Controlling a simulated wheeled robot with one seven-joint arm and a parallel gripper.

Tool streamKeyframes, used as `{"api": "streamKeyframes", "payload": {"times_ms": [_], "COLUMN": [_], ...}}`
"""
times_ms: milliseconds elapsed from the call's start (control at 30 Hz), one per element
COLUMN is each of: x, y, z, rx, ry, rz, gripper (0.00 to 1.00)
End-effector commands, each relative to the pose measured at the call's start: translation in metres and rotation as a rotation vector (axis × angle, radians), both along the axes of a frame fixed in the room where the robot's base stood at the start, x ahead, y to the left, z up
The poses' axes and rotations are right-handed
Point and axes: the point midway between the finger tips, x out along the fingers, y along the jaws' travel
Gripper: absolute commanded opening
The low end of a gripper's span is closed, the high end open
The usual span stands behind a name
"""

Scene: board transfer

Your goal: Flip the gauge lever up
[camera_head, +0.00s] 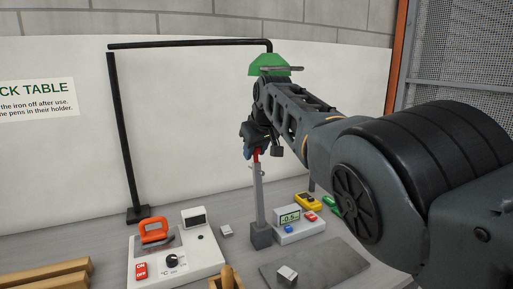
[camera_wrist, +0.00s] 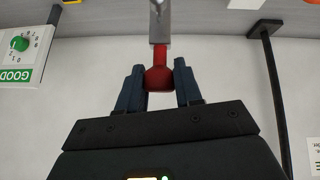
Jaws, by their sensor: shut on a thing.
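The gauge lever is a grey metal bar (camera_head: 258,195) with a red handle (camera_head: 257,153), rising from a dark block on the table. The bar stands close to upright. The red handle also shows in the wrist view (camera_wrist: 159,77), as a round knob between two dark blue fingers. My gripper (camera_head: 256,147) is shut on this knob from above. A white gauge box (camera_head: 299,231) with a small display, a blue button and a red button stands just right of the block. The fingers partly hide the knob in the head view.
A white soldering station (camera_head: 180,262) with an orange-handled iron (camera_head: 156,231) stands at the left. A black post frame (camera_head: 122,140) rises behind, with a green lamp shade (camera_head: 268,64) near my arm. A grey mat (camera_head: 320,263) lies in front.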

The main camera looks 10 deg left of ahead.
Motion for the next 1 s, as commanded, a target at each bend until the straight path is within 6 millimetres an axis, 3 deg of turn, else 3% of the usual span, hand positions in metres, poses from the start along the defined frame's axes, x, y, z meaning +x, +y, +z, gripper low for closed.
{"api": "streamKeyframes", "payload": {"times_ms": [567, 600, 833, 1000], "x": [-0.0003, -0.0003, -0.0004, -0.0005], "y": [0.0028, 0.0028, 0.0020, 0.0016], "z": [-0.0009, -0.0008, -0.0005, -0.0006], "rx": [-0.003, -0.002, -0.003, -0.004], "ry": [0.000, 0.001, 0.003, 0.004], "rz": [0.001, 0.001, 0.000, 0.000], "gripper": [0.00, 0.37, 0.59, 0.59]}}
